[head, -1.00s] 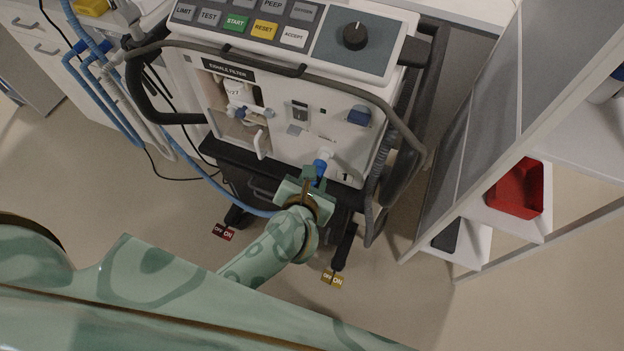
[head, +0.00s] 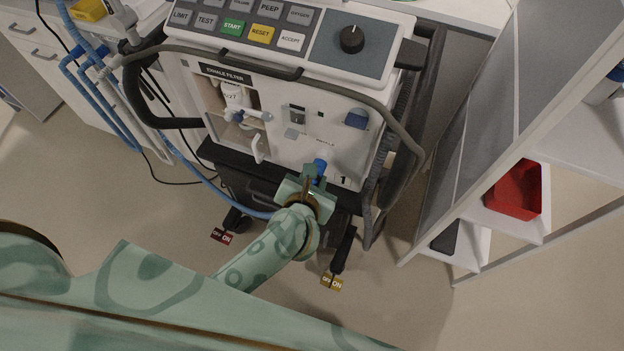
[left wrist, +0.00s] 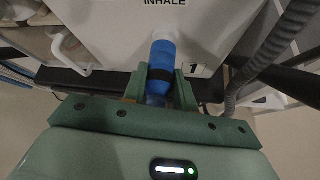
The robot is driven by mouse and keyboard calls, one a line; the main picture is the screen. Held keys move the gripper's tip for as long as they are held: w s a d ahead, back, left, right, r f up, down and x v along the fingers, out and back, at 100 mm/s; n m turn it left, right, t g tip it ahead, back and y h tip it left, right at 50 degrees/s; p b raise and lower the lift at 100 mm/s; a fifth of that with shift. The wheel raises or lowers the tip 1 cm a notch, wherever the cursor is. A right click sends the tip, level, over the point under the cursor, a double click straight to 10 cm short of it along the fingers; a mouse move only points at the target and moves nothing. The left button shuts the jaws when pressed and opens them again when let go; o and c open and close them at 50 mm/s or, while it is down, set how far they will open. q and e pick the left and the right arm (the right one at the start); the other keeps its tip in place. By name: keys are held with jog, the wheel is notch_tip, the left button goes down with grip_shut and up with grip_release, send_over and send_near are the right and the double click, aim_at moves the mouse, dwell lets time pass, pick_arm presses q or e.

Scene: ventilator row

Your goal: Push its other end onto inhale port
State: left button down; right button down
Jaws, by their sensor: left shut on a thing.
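The ventilator (head: 290,150) stands in the middle of the head view. My left gripper (head: 312,185) is low at its front and shut on the blue end piece of a hose (head: 319,166). In the left wrist view, this blue end piece (left wrist: 162,58) with a dark band points up between the fingers of my left gripper (left wrist: 160,88), towards the ventilator face below the word INHALE. The inhale port (head: 324,155) shows as a pale stub just above the blue piece. Whether the two touch or are seated, I cannot tell. My right gripper is not in view.
The blue hose (head: 250,212) runs left from my gripper. A grey corrugated hose (left wrist: 262,55) hangs at the right. The exhale filter bay (head: 232,105) is on the left of the face. A shelf with a red bin (head: 515,190) stands right. Pedals lie on the floor.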

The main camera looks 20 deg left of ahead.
pick_arm(q)
jog(key=shift+w, duration=0.65)
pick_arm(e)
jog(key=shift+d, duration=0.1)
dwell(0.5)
pick_arm(q)
jog(key=c, duration=1)
grip_release()
jog(key=shift+c, duration=0.2)
jog(key=p+v, duration=0.4)
jog(key=v, duration=1.2)
jog(key=shift+s+p, duration=0.2)
jog(key=shift+p, duration=0.2)
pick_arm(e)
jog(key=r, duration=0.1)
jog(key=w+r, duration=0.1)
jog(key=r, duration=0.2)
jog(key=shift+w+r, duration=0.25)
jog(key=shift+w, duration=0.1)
pick_arm(q)
jog(key=shift+r, duration=0.15)
